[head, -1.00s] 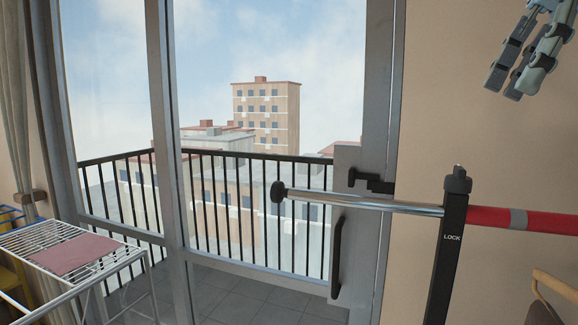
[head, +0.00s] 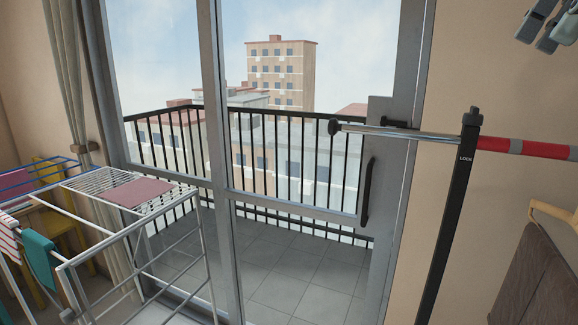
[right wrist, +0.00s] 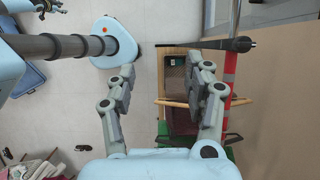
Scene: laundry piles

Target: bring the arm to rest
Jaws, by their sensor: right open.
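My right gripper (head: 545,25) is at the top right corner of the head view, partly cut off by the frame edge. It hangs in front of the beige wall, above the level of the red bar. In the right wrist view my right gripper (right wrist: 163,80) has its two grey fingers wide apart. Nothing is between the fingertips; the floor and a wooden chair show far below.
A black post (head: 452,210) carries a red and chrome bar (head: 525,148) near the glass door. A white drying rack (head: 100,183) with a pink cloth (head: 138,192) stands left. A wooden chair (right wrist: 178,98) is below the gripper. Clothes (right wrist: 45,168) lie on the floor.

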